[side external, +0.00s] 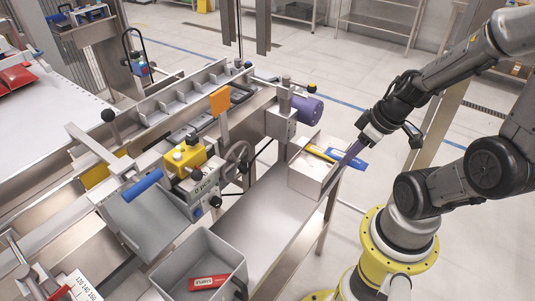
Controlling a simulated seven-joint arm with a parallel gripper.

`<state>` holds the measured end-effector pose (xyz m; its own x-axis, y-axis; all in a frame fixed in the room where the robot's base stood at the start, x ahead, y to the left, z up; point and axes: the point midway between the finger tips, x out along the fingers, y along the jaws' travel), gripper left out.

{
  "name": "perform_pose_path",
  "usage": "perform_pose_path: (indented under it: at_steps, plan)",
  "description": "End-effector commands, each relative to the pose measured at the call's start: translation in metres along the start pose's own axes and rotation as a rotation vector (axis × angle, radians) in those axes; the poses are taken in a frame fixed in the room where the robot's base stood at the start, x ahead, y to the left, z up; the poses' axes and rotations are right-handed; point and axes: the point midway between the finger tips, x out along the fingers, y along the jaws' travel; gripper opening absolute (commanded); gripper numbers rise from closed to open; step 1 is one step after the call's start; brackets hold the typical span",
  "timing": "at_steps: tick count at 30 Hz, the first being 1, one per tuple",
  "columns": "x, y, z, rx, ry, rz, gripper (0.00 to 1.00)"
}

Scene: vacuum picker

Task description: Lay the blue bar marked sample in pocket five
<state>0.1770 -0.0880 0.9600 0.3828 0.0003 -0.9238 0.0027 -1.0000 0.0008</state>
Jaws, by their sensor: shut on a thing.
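My gripper (355,147) is at the steel box on the right, pointing down and left. It is shut on a blue bar (346,159) with a pale label, at the box's upper right edge. The label is too small to read, and I cannot tell whether the bar still touches the box or the bars in it. A row of metal pockets (178,97) runs along the machine at upper left. No pocket numbers are legible.
The steel box (308,181) also holds a yellow bar (319,153). A grey bin (172,268) in front holds a red labelled bar (208,283). An orange plate (220,101), a purple motor (307,108) and a handwheel (238,156) stand between box and pockets.

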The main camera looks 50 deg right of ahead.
Motion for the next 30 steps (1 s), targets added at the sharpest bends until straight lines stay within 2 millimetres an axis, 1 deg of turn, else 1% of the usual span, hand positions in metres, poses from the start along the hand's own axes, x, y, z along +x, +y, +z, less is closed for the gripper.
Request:
perform_pose_path:
  at_steps: [5, 9, 11, 17, 20, 21, 24, 27, 30]
  plan:
    - [0.014, 0.007, -0.032, -0.015, -0.004, -0.01, 0.0]
    - [0.032, 0.012, -0.063, -0.018, -0.005, -0.011, 0.0]
    - [0.041, 0.013, -0.075, -0.018, -0.005, -0.011, 0.0]
    - [0.076, 0.012, -0.113, -0.016, -0.005, -0.009, 0.0]
    - [0.098, 0.007, -0.13, -0.012, -0.006, -0.008, 0.0]
    - [0.109, 0.004, -0.137, -0.011, -0.006, -0.007, 0.0]
    - [0.129, -0.002, -0.148, -0.007, -0.004, -0.004, 0.0]
    - [0.146, -0.008, -0.155, -0.005, -0.003, -0.001, 0.0]
    - [0.159, -0.013, -0.16, -0.003, -0.001, 0.0, 0.0]
